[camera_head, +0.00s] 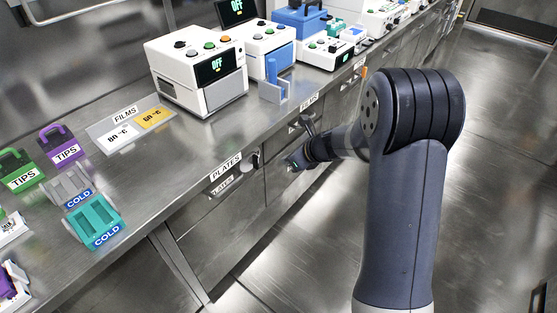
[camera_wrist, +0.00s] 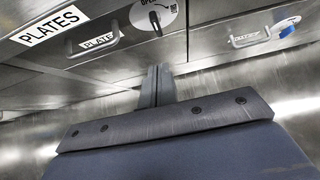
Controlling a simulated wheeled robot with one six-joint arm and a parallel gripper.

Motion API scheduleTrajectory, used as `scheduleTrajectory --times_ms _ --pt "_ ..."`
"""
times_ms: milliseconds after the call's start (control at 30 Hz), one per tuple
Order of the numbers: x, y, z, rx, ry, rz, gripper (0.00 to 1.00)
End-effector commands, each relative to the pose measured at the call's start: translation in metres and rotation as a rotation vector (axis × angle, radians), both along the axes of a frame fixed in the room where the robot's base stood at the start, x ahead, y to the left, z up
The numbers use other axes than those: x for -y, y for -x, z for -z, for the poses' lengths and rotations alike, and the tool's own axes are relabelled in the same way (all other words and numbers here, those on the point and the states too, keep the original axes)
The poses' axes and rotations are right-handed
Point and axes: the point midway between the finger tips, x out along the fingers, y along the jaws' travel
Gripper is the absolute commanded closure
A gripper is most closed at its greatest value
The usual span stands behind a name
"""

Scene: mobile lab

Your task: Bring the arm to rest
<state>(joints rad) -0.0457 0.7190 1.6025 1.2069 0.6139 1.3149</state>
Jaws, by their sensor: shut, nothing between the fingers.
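My arm (camera_head: 405,190) rises at the right of the head view, bends at a dark ribbed joint, and reaches left toward the drawer fronts under the bench. My gripper shows in the wrist view (camera_wrist: 157,82) as two grey fingers together, shut and empty. It is below the drawer fronts in that picture. No gap shows between the fingers. In the head view the end of the arm is small and dark, close to the cabinet front, and the fingertips are hard to make out. I cannot tell whether it touches the cabinet.
The steel bench (camera_head: 165,165) holds white devices (camera_head: 197,72), a films tray (camera_head: 108,146), tip boxes (camera_head: 62,150) and a teal cold block (camera_head: 95,222). A PLATES drawer handle (camera_wrist: 95,42) and another handle (camera_wrist: 250,38) stick out near my gripper. The floor (camera_head: 490,150) at right is clear.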

Motion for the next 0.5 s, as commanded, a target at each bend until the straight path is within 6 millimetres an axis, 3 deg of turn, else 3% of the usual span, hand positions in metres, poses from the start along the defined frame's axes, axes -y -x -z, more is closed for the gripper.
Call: scheduleTrajectory --times_ms 100,500 --pt "0.0067 0.0047 -0.0082 0.000 0.001 0.001 1.00" --pt "0.0088 0.0069 -0.0100 -0.001 0.000 0.001 1.00"
